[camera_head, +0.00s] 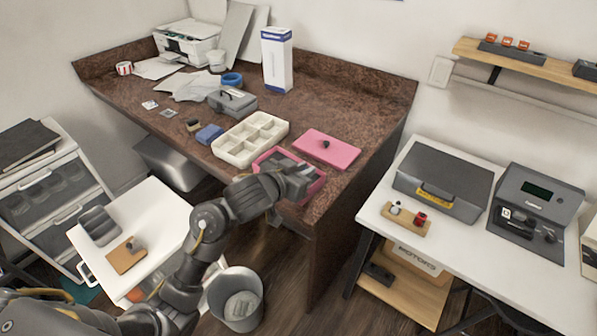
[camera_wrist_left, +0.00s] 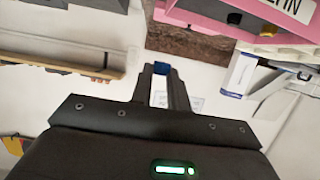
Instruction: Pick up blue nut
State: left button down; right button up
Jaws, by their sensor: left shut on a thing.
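My left arm reaches over the front edge of the brown table, and its gripper (camera_head: 298,172) is over the pink bin (camera_head: 312,190). In the left wrist view the gripper (camera_wrist_left: 161,72) is shut on a small blue nut (camera_wrist_left: 161,67) at its fingertips. The gripper hides the nut in the head view. The pink bin also shows in the left wrist view (camera_wrist_left: 215,20), with a black piece (camera_wrist_left: 234,18) and a yellow piece (camera_wrist_left: 268,29) in it. My right gripper is not in view.
A white divided tray (camera_head: 237,157) stands left of the bin, and a pink mat (camera_head: 335,146) with a small dark piece lies right of it. A grey toolbox (camera_head: 232,101) is farther back. A white side table (camera_head: 430,165) stands at the right.

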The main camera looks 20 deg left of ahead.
pick_arm(q)
jog(key=s+d+r, duration=0.4)
jog(key=s, duration=0.4)
jog(key=shift+d+b, duration=0.25)
jog(key=shift+b, duration=0.15)
